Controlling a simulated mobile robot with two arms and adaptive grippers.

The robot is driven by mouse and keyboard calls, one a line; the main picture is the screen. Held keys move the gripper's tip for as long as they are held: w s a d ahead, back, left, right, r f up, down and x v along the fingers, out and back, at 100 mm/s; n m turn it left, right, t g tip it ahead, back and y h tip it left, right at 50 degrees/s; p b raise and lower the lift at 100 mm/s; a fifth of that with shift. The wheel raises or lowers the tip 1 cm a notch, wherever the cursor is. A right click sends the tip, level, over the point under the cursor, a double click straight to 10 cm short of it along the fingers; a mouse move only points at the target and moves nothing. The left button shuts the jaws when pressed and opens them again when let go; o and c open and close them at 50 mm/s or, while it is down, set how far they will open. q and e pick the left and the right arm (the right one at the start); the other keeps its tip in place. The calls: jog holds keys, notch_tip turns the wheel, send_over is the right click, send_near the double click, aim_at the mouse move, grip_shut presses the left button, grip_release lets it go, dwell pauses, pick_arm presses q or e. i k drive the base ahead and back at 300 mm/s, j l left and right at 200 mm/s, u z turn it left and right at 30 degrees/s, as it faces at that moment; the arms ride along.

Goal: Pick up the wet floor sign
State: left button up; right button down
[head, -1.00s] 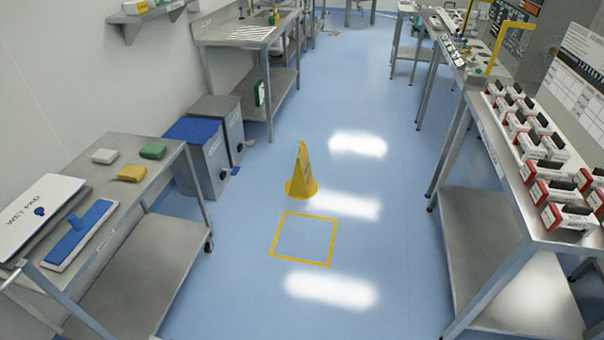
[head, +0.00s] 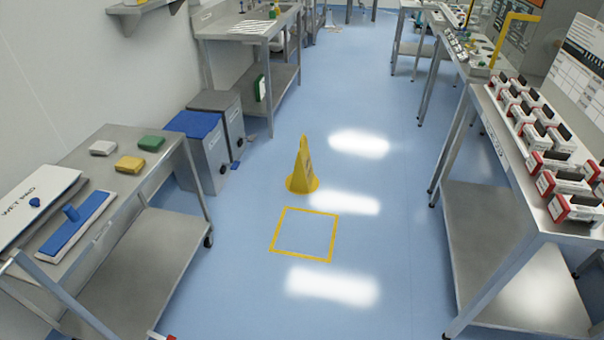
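The yellow wet floor sign (head: 302,170) stands upright on the blue floor in the middle of the head view. It has a cone-like shape with a wide round base. It stands just beyond a yellow square outline (head: 304,235) marked on the floor, and the square is empty. Nothing is touching the sign. Neither of my grippers is in view.
A steel cart (head: 120,215) with cleaning pads stands at the left. Two bins, one blue-lidded (head: 205,150), stand beyond it. A steel table (head: 520,215) with several red-and-white boxes runs along the right.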

aim_at(302, 179)
jog(key=i+l, duration=0.2)
jog(key=i, duration=0.2)
jog(key=i+l, duration=0.15)
jog(key=i, duration=0.25)
jog(key=i+l+u, duration=0.1)
jog(key=i, duration=0.35)
jog(key=l, duration=0.1)
